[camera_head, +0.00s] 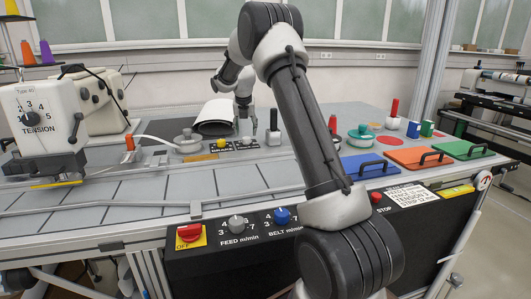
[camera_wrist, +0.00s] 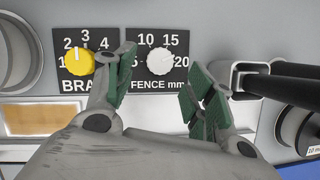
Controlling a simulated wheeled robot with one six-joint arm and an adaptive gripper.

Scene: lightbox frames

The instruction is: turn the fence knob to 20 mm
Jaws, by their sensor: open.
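The fence knob (camera_wrist: 159,61) is a pale round dial on a black plate marked FENCE mm, with 10, 15 and 20 readable around it. Its pointer is too faint for me to read the setting. In the wrist view my gripper (camera_wrist: 160,68) is open, with one green-padded finger left of the knob and one to its lower right. Neither finger visibly grips the knob. In the head view my gripper (camera_head: 245,110) hangs pointing down above the small dial panel at the back of the bench.
A yellow brake knob (camera_wrist: 80,62) sits close left of the fence knob. A black bar handle (camera_wrist: 280,80) on a metal post stands close right.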

